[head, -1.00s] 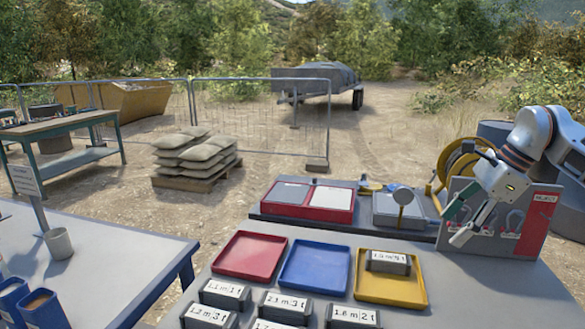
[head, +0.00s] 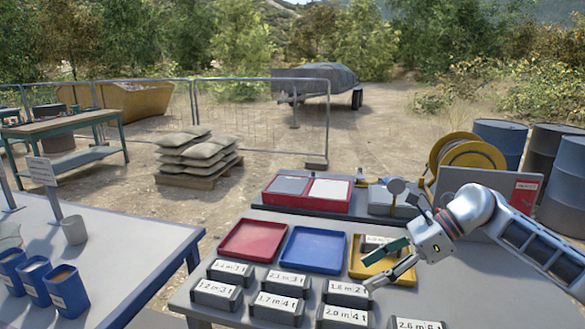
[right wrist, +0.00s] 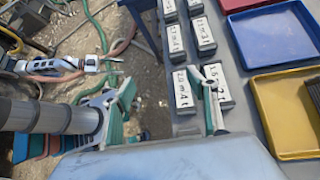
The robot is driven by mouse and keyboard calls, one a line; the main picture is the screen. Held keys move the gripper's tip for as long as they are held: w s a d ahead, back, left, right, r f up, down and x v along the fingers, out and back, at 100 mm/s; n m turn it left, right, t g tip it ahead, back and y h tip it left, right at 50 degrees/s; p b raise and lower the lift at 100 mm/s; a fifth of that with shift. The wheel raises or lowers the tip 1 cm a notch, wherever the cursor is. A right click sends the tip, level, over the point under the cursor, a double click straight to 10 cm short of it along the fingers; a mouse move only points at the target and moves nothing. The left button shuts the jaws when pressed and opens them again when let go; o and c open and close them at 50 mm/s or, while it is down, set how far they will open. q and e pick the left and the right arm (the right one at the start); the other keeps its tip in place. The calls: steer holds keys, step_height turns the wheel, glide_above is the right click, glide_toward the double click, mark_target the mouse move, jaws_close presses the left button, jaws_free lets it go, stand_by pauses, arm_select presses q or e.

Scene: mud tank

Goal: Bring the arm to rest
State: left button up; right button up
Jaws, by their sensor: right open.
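My right gripper (head: 372,272) is open and empty in the head view, above the bench beside the yellow tray (head: 398,283). Its arm comes in from the right and covers part of the tray. In the right wrist view, the two fingers of my right gripper (right wrist: 170,108) stand well apart with bare ground and the bench edge between them; one finger overlaps a labelled block (right wrist: 218,84). A labelled block (head: 375,243) sits in the yellow tray, partly hidden. I do not see my left gripper in the head view.
The red tray (head: 252,239) and blue tray (head: 313,249) are empty. Several labelled blocks (head: 279,306) stand in front of them on the bench. A grey panel (head: 463,184), a yellow reel (head: 468,152) and barrels (head: 500,137) stand behind. A table with cups (head: 75,231) is at left.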

steer(key=s+a+f+m+t+y+b, duration=0.1)
steer(key=s+a+f+m+t+y, duration=0.2)
steer(key=a+m+y, duration=0.35)
steer(key=s+a+f+m+t+y, duration=0.3)
steer(key=a+m+t, duration=0.1)
steer(key=a+m, duration=0.45)
steer(key=s+d+f+m+t+h+b, duration=0.1)
steer(key=s+d+f+m+t+h, duration=0.25)
steer(key=f+m, duration=0.5)
steer(key=s+d+f+m+t+h, duration=0.1)
steer(key=s+d+f+m+h, duration=0.1)
steer(key=d+f+m+h, duration=0.5)
steer(key=s+d+f+m+t+h+b, duration=0.1)
steer(key=s+d+f+m+t+h, duration=0.2)
steer(key=f+m, duration=0.7)
arm_select(q)
steer(key=f, duration=0.2)
steer(key=s+f, duration=0.1)
steer(key=f, duration=0.1)
steer(key=shift+s+f, duration=0.2)
steer(key=shift+f, duration=0.15)
arm_select(e)
steer(key=s+d+f+m+g+h, duration=0.3)
steer(key=s+f+m+g, duration=0.2)
steer(key=s+f, duration=0.3)
steer(key=s+m, duration=0.1)
steer(key=s, duration=0.3)
steer(key=shift+d+f, duration=0.3)
steer(key=shift+f, duration=0.1)
